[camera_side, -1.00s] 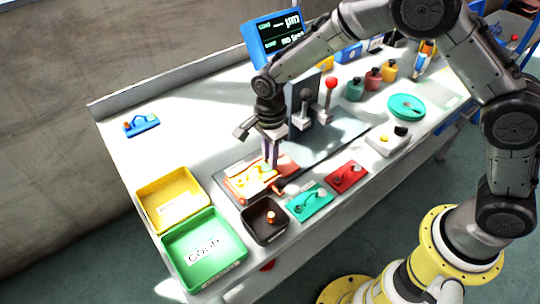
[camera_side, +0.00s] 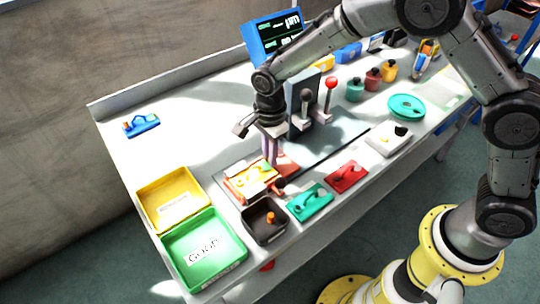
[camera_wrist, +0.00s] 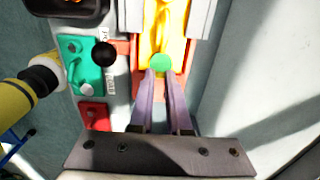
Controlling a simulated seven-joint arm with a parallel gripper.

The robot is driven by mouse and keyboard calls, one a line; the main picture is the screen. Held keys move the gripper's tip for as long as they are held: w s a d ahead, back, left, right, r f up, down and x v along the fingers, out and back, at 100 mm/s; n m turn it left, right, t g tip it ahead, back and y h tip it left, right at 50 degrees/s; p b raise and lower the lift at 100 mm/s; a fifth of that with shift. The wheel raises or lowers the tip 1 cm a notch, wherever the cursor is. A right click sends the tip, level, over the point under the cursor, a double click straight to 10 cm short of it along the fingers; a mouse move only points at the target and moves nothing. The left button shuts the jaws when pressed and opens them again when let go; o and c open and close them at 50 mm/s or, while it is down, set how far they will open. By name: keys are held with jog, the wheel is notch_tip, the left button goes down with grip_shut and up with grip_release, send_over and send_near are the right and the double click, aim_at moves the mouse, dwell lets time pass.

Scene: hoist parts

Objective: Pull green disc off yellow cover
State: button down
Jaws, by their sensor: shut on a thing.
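The yellow cover (camera_side: 251,180) sits in an orange-red fixture on the bench, below my gripper. It also shows at the top of the wrist view (camera_wrist: 170,22). The green disc (camera_wrist: 160,64) is at the near end of the yellow cover, between my fingertips. My gripper (camera_side: 270,160) points down over the fixture, and in the wrist view its two purple fingers (camera_wrist: 160,76) are shut on the disc. In the side view the disc is hidden by the fingers. I cannot tell whether the disc still touches the cover.
The orange-red fixture (camera_side: 288,167) surrounds the cover. A dark bin (camera_side: 257,232), a teal plate (camera_side: 309,207) and a red plate (camera_side: 347,177) lie in front. Yellow (camera_side: 150,198) and green (camera_side: 193,270) trays stand left. Upright levers (camera_side: 330,84) stand close behind my gripper.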

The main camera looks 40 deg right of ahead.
jog(key=shift+r, duration=2.65)
